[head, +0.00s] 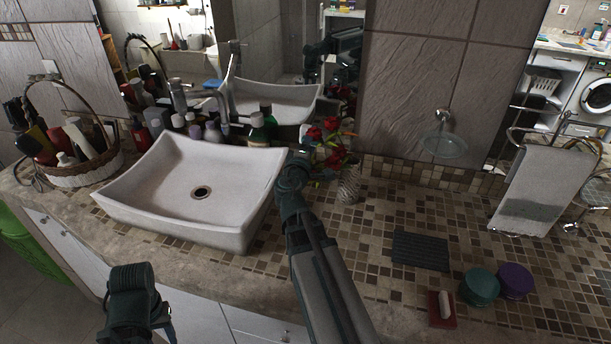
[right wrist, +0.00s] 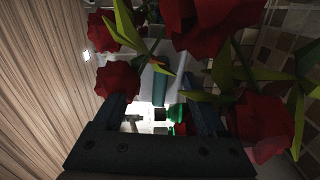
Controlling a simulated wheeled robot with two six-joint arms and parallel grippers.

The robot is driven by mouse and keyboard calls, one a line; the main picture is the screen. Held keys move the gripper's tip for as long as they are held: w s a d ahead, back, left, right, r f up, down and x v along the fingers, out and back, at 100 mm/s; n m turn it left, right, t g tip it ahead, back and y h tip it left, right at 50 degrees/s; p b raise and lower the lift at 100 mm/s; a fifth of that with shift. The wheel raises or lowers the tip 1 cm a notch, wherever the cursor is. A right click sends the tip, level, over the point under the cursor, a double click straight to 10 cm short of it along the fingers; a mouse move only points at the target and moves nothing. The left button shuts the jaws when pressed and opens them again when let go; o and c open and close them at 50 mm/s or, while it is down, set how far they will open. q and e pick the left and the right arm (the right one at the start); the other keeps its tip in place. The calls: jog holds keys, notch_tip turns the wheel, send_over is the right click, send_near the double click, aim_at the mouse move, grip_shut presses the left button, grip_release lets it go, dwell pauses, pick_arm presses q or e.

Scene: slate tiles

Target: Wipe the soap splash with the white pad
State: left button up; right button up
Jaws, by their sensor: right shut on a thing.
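In the right wrist view my right gripper (right wrist: 160,102) is shut on a pale thing with a teal strip, which looks like the white pad (right wrist: 146,82). Red roses crowd around it in that view and partly cover it. In the head view my right arm reaches up to the sink's right edge, and its wrist (head: 293,170) hides the jaws and the pad. My left gripper (head: 132,300) is low at the left, in front of the counter; its jaws are not clear. I cannot make out the soap splash in either view.
A white sink (head: 180,225) stands left of my right arm. Bottles (head: 258,128) and a vase (head: 348,185) of red roses (head: 331,124) stand close by, under the mirror. A basket (head: 75,177) is at left. A dark mat (head: 420,250), teal jar (head: 480,287) and towel rack are at right.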

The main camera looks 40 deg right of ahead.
jog(key=shift+w, duration=0.25)
jog(key=shift+w+f+b, duration=0.2)
jog(key=shift+f+b, duration=0.15)
jog(key=shift+f, duration=0.05)
jog(key=shift+s+f+b, duration=0.2)
jog(key=shift+f+b, duration=0.1)
jog(key=shift+b, duration=0.1)
notch_tip(320, 180, down, 13)
jog(key=b, duration=1.2)
jog(key=shift+r+b, duration=0.15)
jog(key=shift+b, duration=0.15)
pick_arm(q)
notch_tip(320, 180, down, 14)
jog(key=shift+w, duration=0.3)
pick_arm(e)
jog(key=shift+w+d, duration=0.1)
jog(key=shift+x, duration=2.95)
jog(key=shift+x, duration=0.9)
